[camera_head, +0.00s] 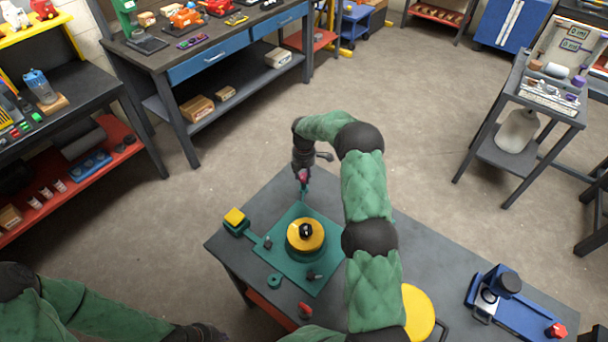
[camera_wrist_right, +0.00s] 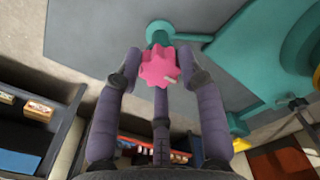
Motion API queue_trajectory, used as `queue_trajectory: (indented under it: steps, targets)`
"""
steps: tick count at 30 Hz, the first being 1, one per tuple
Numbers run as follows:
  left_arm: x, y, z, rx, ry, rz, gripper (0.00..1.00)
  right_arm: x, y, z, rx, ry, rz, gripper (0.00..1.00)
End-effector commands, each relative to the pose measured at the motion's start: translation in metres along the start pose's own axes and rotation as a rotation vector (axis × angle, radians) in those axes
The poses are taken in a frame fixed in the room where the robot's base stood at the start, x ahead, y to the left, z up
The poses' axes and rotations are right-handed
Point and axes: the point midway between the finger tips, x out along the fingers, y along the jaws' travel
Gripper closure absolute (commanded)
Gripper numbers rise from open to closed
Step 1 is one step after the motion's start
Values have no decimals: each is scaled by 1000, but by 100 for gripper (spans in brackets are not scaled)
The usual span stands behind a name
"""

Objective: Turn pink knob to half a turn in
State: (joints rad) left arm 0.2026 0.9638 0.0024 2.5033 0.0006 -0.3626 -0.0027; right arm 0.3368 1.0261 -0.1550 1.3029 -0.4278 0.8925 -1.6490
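The pink knob (camera_head: 303,175) stands on a thin teal post at the far edge of the teal fixture plate (camera_head: 283,225). In the right wrist view the knob (camera_wrist_right: 158,66) is lobed, with a small pale mark at its lower right. My right gripper (camera_head: 303,165) is at the knob; in the wrist view its fingertips (camera_wrist_right: 160,68) lie on either side of it and a third finger lies below. I cannot tell whether they press on it. My left arm comes in at the lower left; its dark end (camera_head: 200,333) is cut off by the bottom edge.
The plate carries a yellow-topped round part (camera_head: 305,234) with a black knob and a yellow block (camera_head: 235,217) on a side arm. A blue device (camera_head: 510,300) stands at the table's right end. My right arm crosses above the table.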

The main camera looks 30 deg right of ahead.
Motion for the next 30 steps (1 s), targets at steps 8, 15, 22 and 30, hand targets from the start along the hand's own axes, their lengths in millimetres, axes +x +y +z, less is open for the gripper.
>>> queue_trajectory:
  steps: [8, 15, 22, 30]
  targets:
    - [0, 0, 0, 0, 0, 0, 100, 0, -1, 0, 7, 0, -3, 94]
    - [4, -1, 0, 0, 0, 0, 100, 2, -1, 0, 82, 0, -3, 94]
    - [10, -4, 0, 0, 0, 0, 100, 2, -1, 0, 252, 0, -3, 94]
    - [18, -6, -1, 0, 0, 0, 100, 3, -1, 0, 507, -1, -5, 94]
